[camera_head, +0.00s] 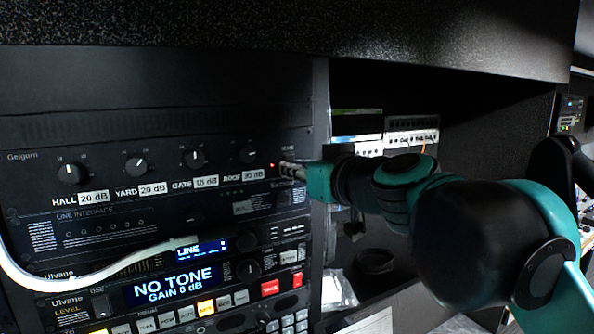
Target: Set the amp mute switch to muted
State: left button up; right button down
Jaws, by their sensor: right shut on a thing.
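The amp (110,160) is the black Geigorn rack unit at the upper left, with a row of gain knobs labelled HALL, YARD, GATE and ROOF. A small red light (271,165) glows at its right end. My right gripper (288,170) reaches in from the right and is shut at the amp's right end, just beside the red light, on the mute switch. The gripper's fingers hide the switch, so its position cannot be read. My left gripper is not in view.
Below the amp are a line interface (150,228) and Ulvane units with a NO TONE display (172,284). A white cable (95,277) curves across the rack front at left. Right of the rack, an open shelf bay holds boxes (411,130). A dark overhang (290,30) runs above.

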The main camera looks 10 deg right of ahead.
jog(key=c, duration=1.4)
grip_release()
jog(key=shift+c, duration=0.2)
jog(key=v, duration=1.2)
jog(key=shift+s+f, duration=0.1)
jog(key=shift+f, duration=0.05)
